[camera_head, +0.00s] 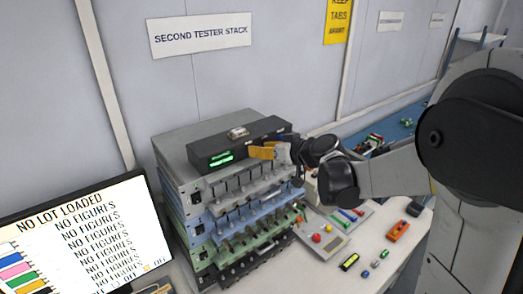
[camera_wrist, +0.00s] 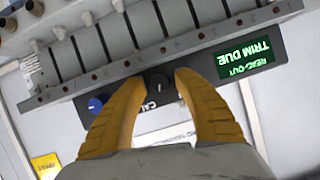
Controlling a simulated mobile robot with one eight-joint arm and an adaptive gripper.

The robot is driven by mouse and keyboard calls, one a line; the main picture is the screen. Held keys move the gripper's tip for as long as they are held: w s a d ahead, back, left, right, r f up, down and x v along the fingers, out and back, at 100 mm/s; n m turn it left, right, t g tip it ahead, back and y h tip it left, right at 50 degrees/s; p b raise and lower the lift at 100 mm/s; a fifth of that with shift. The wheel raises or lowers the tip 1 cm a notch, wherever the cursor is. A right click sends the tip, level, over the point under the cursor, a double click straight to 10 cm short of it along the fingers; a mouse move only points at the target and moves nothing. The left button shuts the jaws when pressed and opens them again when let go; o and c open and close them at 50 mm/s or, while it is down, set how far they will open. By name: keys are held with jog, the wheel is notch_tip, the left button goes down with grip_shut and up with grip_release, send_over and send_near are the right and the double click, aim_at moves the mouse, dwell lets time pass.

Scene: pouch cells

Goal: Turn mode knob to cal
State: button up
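In the wrist view a dark round knob (camera_wrist: 159,83) sits on the dark panel of the top unit, with a partly hidden label reading CAL (camera_wrist: 149,106) beside it. My gripper (camera_wrist: 161,79) is open, its two yellow fingers on either side of the knob with small gaps showing. I cannot tell how deep the fingertips reach or exactly where the knob points. A blue knob (camera_wrist: 95,104) is left of the fingers. The green display (camera_wrist: 245,62) reads TRIM DUE, upside down. In the head view my gripper (camera_head: 262,152) is at the front of the black top unit (camera_head: 205,147) and hides the knob.
Below the top unit, the tester stack (camera_head: 195,222) has several rows of slots and levers. A monitor (camera_head: 85,235) stands at the left. The bench at right holds a button panel (camera_head: 322,238) and small loose items, including an orange one (camera_head: 398,230).

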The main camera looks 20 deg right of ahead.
dwell(0.3)
jog(key=v, duration=1.2)
